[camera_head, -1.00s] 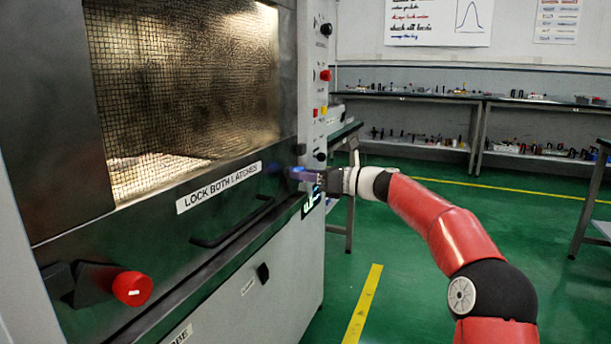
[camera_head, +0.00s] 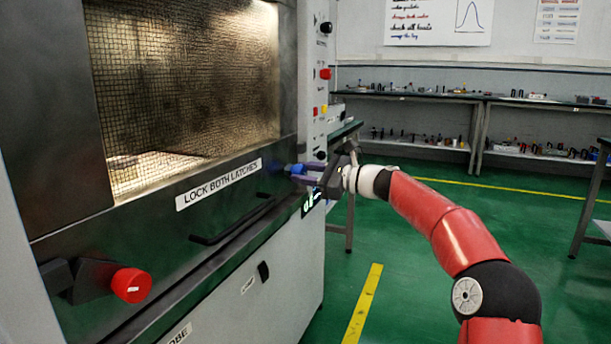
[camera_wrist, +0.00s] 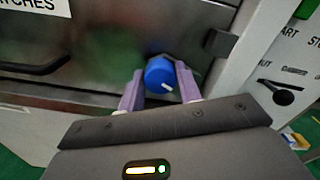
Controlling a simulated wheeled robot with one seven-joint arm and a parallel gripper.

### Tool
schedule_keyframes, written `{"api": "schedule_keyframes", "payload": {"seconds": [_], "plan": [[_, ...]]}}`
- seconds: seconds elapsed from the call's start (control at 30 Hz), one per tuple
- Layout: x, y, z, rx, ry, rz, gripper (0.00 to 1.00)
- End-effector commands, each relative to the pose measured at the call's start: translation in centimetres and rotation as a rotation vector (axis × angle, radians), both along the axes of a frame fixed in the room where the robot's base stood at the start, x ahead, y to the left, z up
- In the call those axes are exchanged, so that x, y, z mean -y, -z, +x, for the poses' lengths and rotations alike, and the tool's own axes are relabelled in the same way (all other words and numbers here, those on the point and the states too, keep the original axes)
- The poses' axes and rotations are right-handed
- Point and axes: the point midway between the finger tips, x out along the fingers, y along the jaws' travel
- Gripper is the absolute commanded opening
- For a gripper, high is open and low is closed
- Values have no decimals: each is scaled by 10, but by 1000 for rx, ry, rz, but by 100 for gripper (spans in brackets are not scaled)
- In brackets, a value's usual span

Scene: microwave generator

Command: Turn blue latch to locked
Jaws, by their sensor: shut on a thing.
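The blue latch (camera_wrist: 160,74) is a round knob with a white mark, at the right end of the oven door. It also shows in the head view (camera_head: 297,169). My gripper (camera_wrist: 157,86) has its two purple fingers on either side of the blue knob, shut on it. In the head view my gripper (camera_head: 302,174) reaches the knob from the right. The white mark points to the lower right in the wrist view. A red latch knob (camera_head: 132,285) sits at the lower left of the door.
The oven door carries a "LOCK BOTH LATCHES" label (camera_head: 219,185) and a dark bar handle (camera_head: 232,222). A control panel (camera_head: 318,90) with buttons stands right of the door. Shelves (camera_head: 430,95) line the back wall.

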Motion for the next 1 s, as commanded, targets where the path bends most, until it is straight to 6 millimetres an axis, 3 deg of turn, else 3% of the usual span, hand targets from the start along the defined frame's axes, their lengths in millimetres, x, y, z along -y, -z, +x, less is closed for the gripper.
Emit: {"api": "schedule_keyframes", "payload": {"seconds": [1.0], "plan": [[0,3,0,831,-1,-301,11]]}}
